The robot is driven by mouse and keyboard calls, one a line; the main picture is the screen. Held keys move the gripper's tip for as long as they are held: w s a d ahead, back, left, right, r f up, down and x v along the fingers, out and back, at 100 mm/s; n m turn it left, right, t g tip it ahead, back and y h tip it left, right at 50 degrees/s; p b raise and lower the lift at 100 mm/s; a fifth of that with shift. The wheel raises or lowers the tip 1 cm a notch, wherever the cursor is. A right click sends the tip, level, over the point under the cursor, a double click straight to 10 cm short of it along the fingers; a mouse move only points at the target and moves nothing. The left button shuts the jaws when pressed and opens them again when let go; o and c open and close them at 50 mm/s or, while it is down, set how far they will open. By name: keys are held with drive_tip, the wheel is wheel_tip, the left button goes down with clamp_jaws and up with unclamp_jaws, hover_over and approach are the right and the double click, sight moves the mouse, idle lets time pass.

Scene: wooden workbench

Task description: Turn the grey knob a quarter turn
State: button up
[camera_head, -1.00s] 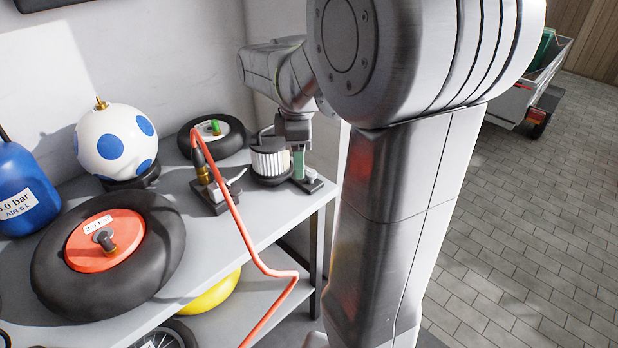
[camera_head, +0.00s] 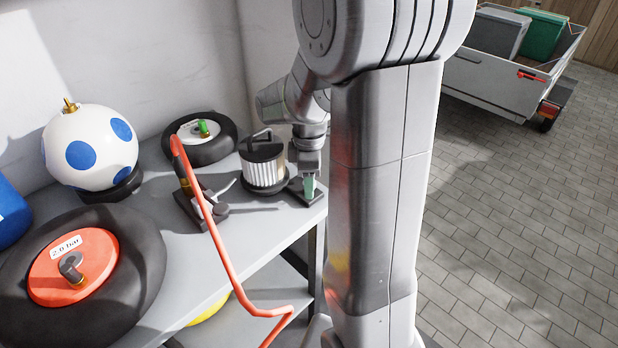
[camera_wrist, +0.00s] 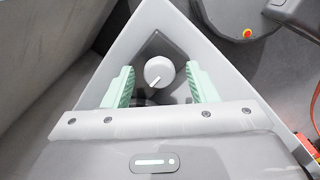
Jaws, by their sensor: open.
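The grey knob (camera_wrist: 159,71) shows in the wrist view as a round light-grey cap with a dark pointer line toward the lower left. It sits on a dark base plate (camera_wrist: 181,58). My gripper (camera_wrist: 160,85) is open, with one green finger on each side of the knob and a gap on both sides. In the head view my gripper (camera_head: 309,186) is at the right end of the bench, over the dark base plate (camera_head: 302,198). The knob is hidden there behind the gripper.
A white pleated filter canister (camera_head: 264,170) with a dark lid stands just left of my gripper. An orange hose (camera_head: 215,232) runs over the bench (camera_head: 237,242) and its front edge. Wheels and a blue-spotted ball (camera_head: 85,150) stand further left.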

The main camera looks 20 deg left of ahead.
drive_tip(key=c, duration=1)
drive_tip(key=shift+o, duration=0.2)
drive_tip(key=shift+m, duration=0.3)
drive_tip(key=m+p, duration=0.1)
drive_tip(key=m, duration=0.2)
drive_tip(key=shift+r+m, duration=0.1)
drive_tip(key=shift+m, duration=0.3)
drive_tip(key=m+p, duration=0.1)
drive_tip(key=m, duration=0.3)
drive_tip(key=shift+m, duration=0.3)
drive_tip(key=m+p, duration=0.1)
drive_tip(key=m, duration=0.7)
drive_tip(key=shift+m+p, duration=0.3)
